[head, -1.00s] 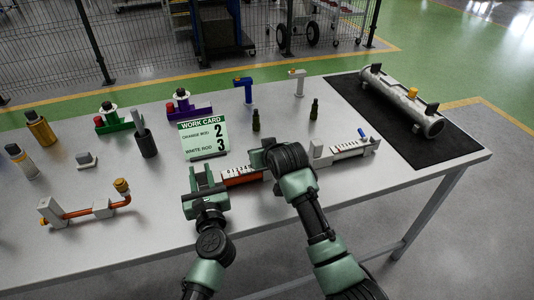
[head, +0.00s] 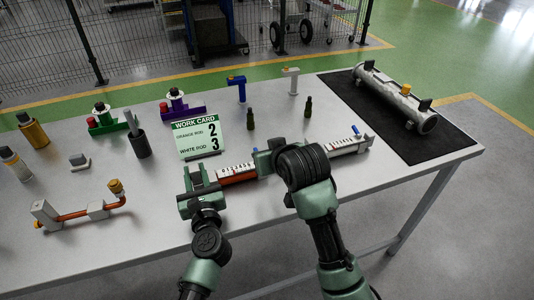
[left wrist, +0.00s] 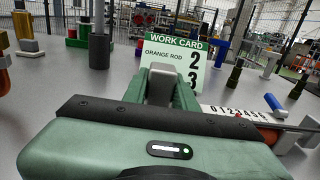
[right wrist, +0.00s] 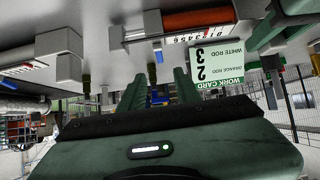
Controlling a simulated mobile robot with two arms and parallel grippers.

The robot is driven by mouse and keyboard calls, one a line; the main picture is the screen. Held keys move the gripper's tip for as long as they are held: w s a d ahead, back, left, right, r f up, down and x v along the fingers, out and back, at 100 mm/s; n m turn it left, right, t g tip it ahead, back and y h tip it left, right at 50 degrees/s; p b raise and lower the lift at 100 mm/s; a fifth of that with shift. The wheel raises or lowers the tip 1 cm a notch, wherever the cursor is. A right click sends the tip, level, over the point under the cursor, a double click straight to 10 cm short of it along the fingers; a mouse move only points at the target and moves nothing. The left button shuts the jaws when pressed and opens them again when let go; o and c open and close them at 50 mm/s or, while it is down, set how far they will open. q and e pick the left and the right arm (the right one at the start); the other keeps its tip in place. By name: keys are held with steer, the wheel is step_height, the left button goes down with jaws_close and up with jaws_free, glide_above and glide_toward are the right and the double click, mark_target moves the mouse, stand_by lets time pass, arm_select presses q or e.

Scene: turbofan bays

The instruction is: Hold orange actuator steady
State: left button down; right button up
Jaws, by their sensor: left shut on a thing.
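The orange actuator (head: 236,173) lies near the front of the table, with a numbered white scale above its orange rod. My left gripper (head: 200,188) is shut on its left end; in the left wrist view a grey block (left wrist: 160,86) sits between the fingers. My right gripper (head: 268,158) is by the actuator's right end and hides it in the head view. In the right wrist view its fingers (right wrist: 158,90) stand apart with a gap between them, below the scale (right wrist: 205,35). The work card (head: 199,138) reads orange rod 2, white rod 3.
A second actuator with a scale (head: 346,146) and blue lever lies just right of my right gripper. Two dark bottles (head: 250,118) stand behind. A grey cylinder (head: 395,95) rests on the black mat (head: 440,140). Another orange-pipe part (head: 80,212) lies at left.

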arm_select(q)
steer(key=c, duration=1)
jaws_free()
steer(key=shift+c, duration=0.2)
steer(key=shift+s, duration=0.15)
